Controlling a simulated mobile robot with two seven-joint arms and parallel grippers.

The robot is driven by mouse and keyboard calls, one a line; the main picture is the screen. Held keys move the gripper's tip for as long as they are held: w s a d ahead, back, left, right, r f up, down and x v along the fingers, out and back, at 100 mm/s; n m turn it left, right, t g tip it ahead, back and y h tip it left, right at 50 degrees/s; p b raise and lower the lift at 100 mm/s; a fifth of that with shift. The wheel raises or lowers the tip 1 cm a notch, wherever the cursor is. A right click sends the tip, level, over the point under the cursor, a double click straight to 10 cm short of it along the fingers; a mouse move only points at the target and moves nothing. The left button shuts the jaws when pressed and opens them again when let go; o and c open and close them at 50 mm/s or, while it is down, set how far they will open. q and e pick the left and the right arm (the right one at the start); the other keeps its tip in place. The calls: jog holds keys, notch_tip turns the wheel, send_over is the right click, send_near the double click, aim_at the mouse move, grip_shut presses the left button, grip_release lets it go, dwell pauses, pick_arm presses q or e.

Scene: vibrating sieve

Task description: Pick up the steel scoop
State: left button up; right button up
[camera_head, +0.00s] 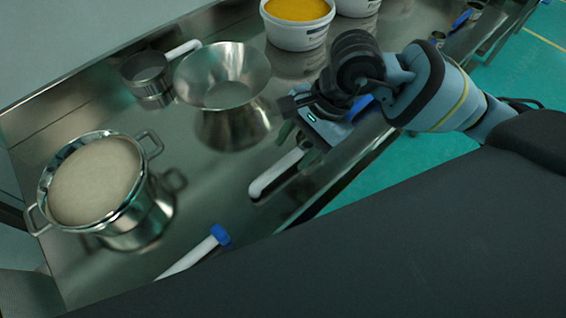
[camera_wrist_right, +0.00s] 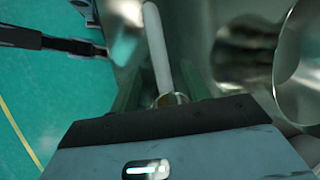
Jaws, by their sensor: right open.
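A white handle (camera_head: 275,172), which I take to be the steel scoop's, lies on the steel table near its front edge. Its other end is hidden behind my right gripper (camera_head: 303,138) in the head view. In the right wrist view the handle (camera_wrist_right: 158,50) runs up and away from between the fingers, and a small metallic ring-like part (camera_wrist_right: 170,98) shows at its near end. My right gripper (camera_wrist_right: 163,90) is open, with one finger on each side of the scoop. Whether the fingers touch it cannot be told. My left gripper is not in view.
A flared steel bowl (camera_head: 228,108) stands left of my right gripper. Behind it is a small round steel vessel (camera_head: 148,84) with a white handle. A two-handled pot (camera_head: 130,222) of pale powder stands at left. A blue-ended white tool (camera_head: 195,257) lies in front; a yellow-filled tub (camera_head: 297,35) stands behind.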

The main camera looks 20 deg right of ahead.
aim_at(283, 163)
jog(key=shift+p+x, duration=0.3)
jog(key=shift+x, duration=2.25)
grip_shut()
jog(key=shift+r, duration=0.1)
